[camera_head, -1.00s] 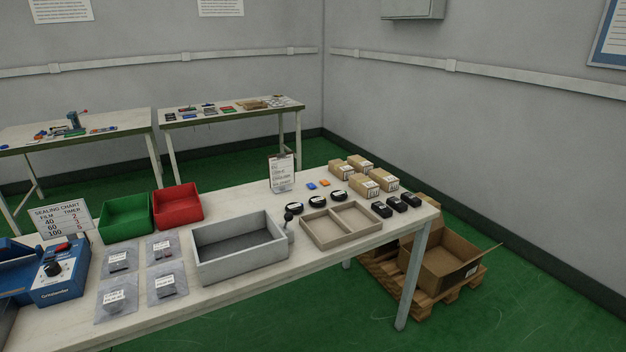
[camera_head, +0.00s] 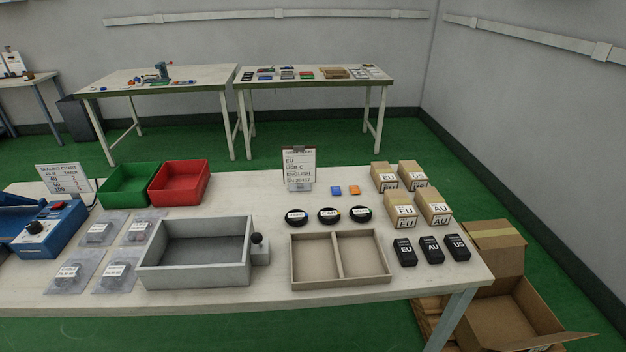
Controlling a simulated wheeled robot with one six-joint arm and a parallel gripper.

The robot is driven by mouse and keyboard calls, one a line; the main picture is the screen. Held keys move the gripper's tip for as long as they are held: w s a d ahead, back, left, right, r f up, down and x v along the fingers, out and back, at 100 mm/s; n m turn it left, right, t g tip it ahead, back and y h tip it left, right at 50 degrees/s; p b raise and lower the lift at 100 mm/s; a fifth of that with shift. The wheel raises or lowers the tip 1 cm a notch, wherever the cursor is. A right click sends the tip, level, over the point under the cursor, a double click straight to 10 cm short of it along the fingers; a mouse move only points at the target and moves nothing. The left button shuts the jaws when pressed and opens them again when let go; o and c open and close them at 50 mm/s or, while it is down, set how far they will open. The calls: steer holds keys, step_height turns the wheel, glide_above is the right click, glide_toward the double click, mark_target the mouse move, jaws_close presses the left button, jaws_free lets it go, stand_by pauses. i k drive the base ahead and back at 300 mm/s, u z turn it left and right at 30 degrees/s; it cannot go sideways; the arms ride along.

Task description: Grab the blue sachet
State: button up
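A small blue sachet (camera_head: 336,190) lies flat on the near white table (camera_head: 215,297). It is just right of the order card on its stand (camera_head: 299,168) and left of a small orange sachet (camera_head: 353,190). Three round black cable coils (camera_head: 329,215) lie in front of it. Nothing covers the blue sachet. My gripper is not in view.
A two-compartment cardboard tray (camera_head: 340,281), a grey bin (camera_head: 195,276), black adapters (camera_head: 431,250) and several cardboard boxes (camera_head: 401,211) surround the area. Red (camera_head: 180,184) and green (camera_head: 130,186) bins stand left. An open carton (camera_head: 515,312) on the floor is beside the table's right end.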

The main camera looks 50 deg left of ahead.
mark_target(335, 190)
steer(key=u, duration=0.7)
steer(key=i, duration=1.1)
steer(key=u, duration=1.35)
steer(key=i, duration=0.5)
steer(key=u, duration=0.25)
